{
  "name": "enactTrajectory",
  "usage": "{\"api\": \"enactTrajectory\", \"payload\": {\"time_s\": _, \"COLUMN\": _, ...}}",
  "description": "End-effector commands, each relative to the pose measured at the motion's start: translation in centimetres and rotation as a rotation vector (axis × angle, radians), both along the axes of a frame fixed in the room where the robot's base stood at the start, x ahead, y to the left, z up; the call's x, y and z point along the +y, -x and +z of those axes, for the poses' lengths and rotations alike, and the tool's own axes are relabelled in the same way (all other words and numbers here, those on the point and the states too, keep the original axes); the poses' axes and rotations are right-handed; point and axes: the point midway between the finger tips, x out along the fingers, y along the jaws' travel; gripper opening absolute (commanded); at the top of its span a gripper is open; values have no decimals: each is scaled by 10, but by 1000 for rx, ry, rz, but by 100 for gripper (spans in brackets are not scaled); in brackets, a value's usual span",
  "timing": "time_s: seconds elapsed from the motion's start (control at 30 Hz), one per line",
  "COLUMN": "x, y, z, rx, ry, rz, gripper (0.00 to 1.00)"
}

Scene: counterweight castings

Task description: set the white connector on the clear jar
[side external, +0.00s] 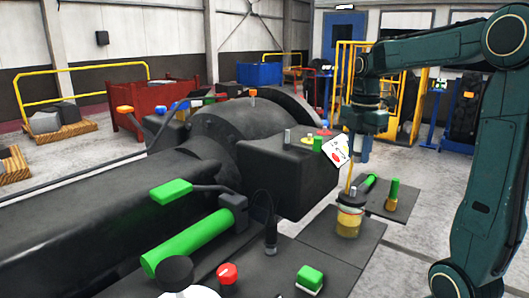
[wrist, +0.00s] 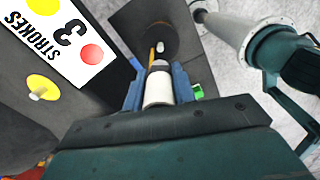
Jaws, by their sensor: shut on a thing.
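My gripper (side external: 363,152) hangs above the black slab at the right of the machine in the side view. Its blue fingers (wrist: 158,72) are shut on the white connector (wrist: 158,92), a pale cylinder with a grey band, in the wrist view. In the side view I cannot make out the connector at the fingers. The clear jar (side external: 349,219) stands upright on the slab, with yellow in it and a thin yellow stick rising from it. The gripper is above the jar and slightly to its right, apart from it. In the wrist view a dark round shape lies beyond the connector; I cannot tell whether it is the jar.
A green-topped brass piece (side external: 392,198) stands right of the jar. A "3 strokes" card (side external: 335,152) is on the machine block (side external: 285,172) to the left, close to the gripper. A green-handled lever (side external: 172,192) and a green cylinder (side external: 190,243) lie front left.

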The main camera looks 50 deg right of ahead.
Motion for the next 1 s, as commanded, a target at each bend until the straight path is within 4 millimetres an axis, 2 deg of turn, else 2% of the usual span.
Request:
{"api": "enactTrajectory", "payload": {"time_s": 0.57, "x": 0, "y": 1, "z": -3, "rx": 2, "ry": -2, "rz": 11, "gripper": 10}}
{"api": "enactTrajectory", "payload": {"time_s": 1.0, "x": 0, "y": 1, "z": -27, "rx": 2, "ry": -2, "rz": 10, "gripper": 10}}
